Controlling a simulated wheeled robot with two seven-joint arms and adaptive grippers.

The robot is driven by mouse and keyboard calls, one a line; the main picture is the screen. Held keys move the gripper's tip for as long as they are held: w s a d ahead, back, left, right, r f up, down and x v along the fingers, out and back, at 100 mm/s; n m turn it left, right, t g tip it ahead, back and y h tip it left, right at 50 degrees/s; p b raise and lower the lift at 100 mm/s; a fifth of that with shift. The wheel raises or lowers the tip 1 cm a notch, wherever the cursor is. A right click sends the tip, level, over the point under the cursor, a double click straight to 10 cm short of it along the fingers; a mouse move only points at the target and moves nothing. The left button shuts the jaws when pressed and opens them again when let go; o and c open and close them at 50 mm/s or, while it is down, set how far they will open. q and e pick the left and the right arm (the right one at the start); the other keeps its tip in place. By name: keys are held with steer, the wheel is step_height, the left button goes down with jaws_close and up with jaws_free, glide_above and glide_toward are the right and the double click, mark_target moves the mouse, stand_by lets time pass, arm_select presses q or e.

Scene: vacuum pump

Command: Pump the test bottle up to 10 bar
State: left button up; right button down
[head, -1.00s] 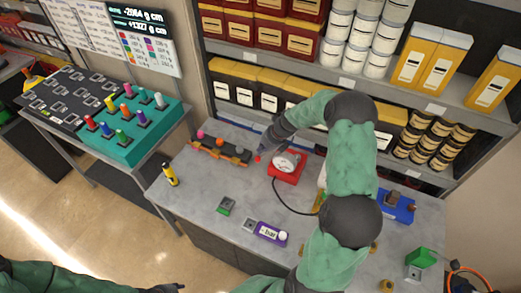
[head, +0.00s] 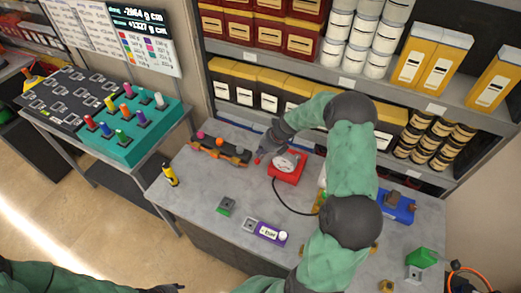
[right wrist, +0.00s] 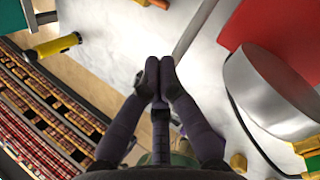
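A red unit with a round white dial gauge (head: 286,164) sits on the grey table, with a black hose curving from its front. A small red tip (head: 257,160) shows at its left. My right gripper (head: 261,153) is just left of the gauge. In the right wrist view its fingertips (right wrist: 158,66) are together with nothing visible between them, beside the gauge's silver housing (right wrist: 270,90). A purple display (head: 267,233) lies at the front; its text is too small to read. I cannot pick out the test bottle for sure. My left gripper (head: 166,288) barely shows at the bottom edge.
My right arm hides part of the table. Its front left is mostly clear.

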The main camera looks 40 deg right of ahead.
mark_target(258, 163)
steer(key=shift+s+a+f+b, duration=0.3)
steer(key=shift+a+f, duration=0.25)
steer(key=shift+f, duration=0.2)
steer(key=shift+s+a+f+b, duration=0.3)
steer(key=shift+a+f, duration=0.25)
steer(key=shift+f, duration=0.15)
steer(key=shift+s+a+f+b, duration=0.3)
steer(key=shift+a+f, duration=0.25)
steer(key=shift+f, duration=0.2)
stand_by(3.6)
steer(key=shift+r, duration=0.1)
stand_by(0.4)
steer(key=shift+w+d+r+p, duration=0.35)
steer(key=shift+d+r+p, duration=0.4)
steer(key=shift+p, duration=0.45)
steer(key=shift+w+d+r+p, duration=0.35)
steer(key=shift+d+r+p, duration=0.2)
steer(key=shift+r+p, duration=0.55)
steer(key=shift+w+d+r+p, duration=0.35)
steer(key=shift+d+r+p, duration=0.35)
steer(key=shift+p, duration=0.55)
steer(key=shift+w+d+r+p, duration=0.25)
steer(key=shift+d+r+p, duration=0.25)
steer(key=shift+r+p, duration=0.25)
steer(key=shift+w+d+r+p, duration=0.25)
steer(key=shift+d+r+p, duration=0.3)
steer(key=shift+p, duration=0.25)
